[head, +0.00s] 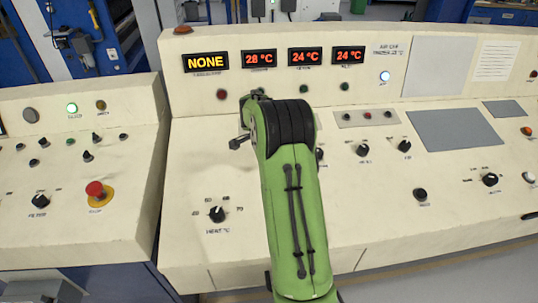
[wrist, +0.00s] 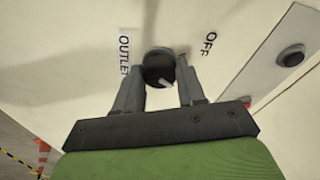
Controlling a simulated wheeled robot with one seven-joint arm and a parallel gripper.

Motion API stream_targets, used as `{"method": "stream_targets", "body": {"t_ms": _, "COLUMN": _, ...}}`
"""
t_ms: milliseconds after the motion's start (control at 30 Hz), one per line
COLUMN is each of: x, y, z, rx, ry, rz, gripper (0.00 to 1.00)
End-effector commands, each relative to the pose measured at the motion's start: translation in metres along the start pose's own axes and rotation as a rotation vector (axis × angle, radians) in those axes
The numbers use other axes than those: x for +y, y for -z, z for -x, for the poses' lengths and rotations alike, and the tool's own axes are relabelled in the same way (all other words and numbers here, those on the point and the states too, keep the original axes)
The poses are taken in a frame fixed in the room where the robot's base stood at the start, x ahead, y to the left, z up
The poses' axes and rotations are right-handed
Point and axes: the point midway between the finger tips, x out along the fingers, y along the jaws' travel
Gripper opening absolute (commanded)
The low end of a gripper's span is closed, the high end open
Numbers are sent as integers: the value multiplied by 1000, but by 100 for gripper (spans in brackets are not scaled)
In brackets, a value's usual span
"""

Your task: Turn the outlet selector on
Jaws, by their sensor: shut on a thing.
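The outlet selector (wrist: 157,70) is a round black knob with a short white mark, on the cream panel in the wrist view. The label "OUTLET" is printed to its left and "OFF" to its upper right. The white mark sits low on the knob, slightly right of its middle. My gripper (wrist: 157,64) has one finger on each side of the knob and is shut on it. In the head view my green arm reaches over the console and hides the selector; the fingers are not clearly seen there.
The sloped console (head: 120,235) carries several other knobs, including a heat knob (head: 217,214) left of my arm and a red emergency button (head: 95,190) at far left. Another button (wrist: 291,56) is right of the selector.

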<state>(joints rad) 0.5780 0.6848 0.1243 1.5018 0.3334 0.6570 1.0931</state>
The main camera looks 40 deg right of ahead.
Motion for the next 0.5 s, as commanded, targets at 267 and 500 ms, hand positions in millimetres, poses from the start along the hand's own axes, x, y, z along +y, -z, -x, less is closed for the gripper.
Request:
{"method": "stream_targets", "body": {"t_ms": 267, "x": 0, "y": 0, "z": 0, "rx": 0, "ry": 1, "rz": 0, "gripper": 65}}
{"method": "stream_targets", "body": {"t_ms": 500, "x": -1, "y": 0, "z": 6, "rx": 0, "ry": 2, "rz": 0, "gripper": 65}}
